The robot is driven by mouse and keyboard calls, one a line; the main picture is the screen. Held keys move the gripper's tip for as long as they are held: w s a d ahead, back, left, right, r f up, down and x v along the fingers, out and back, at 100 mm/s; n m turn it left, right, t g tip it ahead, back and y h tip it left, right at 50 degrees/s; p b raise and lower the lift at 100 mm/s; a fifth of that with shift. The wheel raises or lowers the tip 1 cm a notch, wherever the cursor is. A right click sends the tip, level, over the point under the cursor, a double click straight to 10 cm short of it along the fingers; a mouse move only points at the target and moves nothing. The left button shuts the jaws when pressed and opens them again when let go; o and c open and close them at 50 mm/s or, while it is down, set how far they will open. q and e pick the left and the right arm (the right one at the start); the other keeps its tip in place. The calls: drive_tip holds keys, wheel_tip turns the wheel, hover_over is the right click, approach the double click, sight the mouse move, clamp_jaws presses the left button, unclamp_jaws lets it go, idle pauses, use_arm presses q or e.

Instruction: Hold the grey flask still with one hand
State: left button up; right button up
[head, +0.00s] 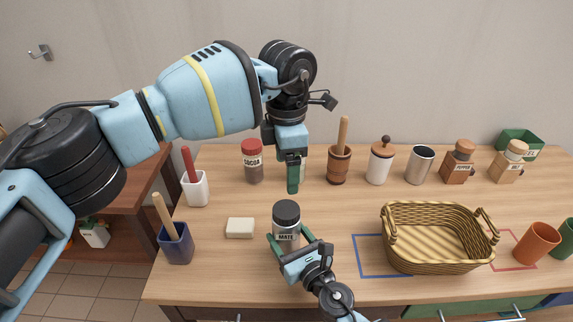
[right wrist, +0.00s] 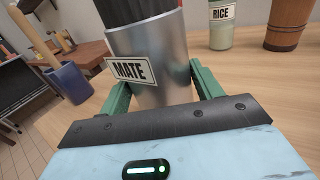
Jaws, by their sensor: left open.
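The grey flask (head: 286,232), a metal cylinder with a black lid and a MATE label, stands upright on the table. It fills the middle of the right wrist view (right wrist: 168,60). My right gripper (head: 296,240) has its green fingers on either side of the flask's body, seen also in the right wrist view (right wrist: 160,90). Whether both fingers press on it is unclear. My left gripper (head: 296,178) is open and empty, pointing down above the table behind the flask. Its fingers nearly overlap in the head view.
A white block (head: 240,228) and a blue pot with a handle (head: 176,243) are left of the flask. A wicker basket (head: 436,262) is to the right. Jars, including a cocoa jar (head: 253,165), and a wooden mortar (head: 339,165) line the back.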

drive_tip(key=o, duration=0.3)
drive_tip(key=shift+o, duration=0.2)
drive_tip(key=v, duration=0.6)
drive_tip(key=shift+s+d+p, duration=0.15)
drive_tip(key=shift+s+p, duration=0.15)
drive_tip(key=shift+p, duration=0.05)
drive_tip(key=shift+s+d, duration=0.3)
drive_tip(key=shift+s, duration=0.2)
use_arm(q)
drive_tip(key=shift+r, duration=0.95)
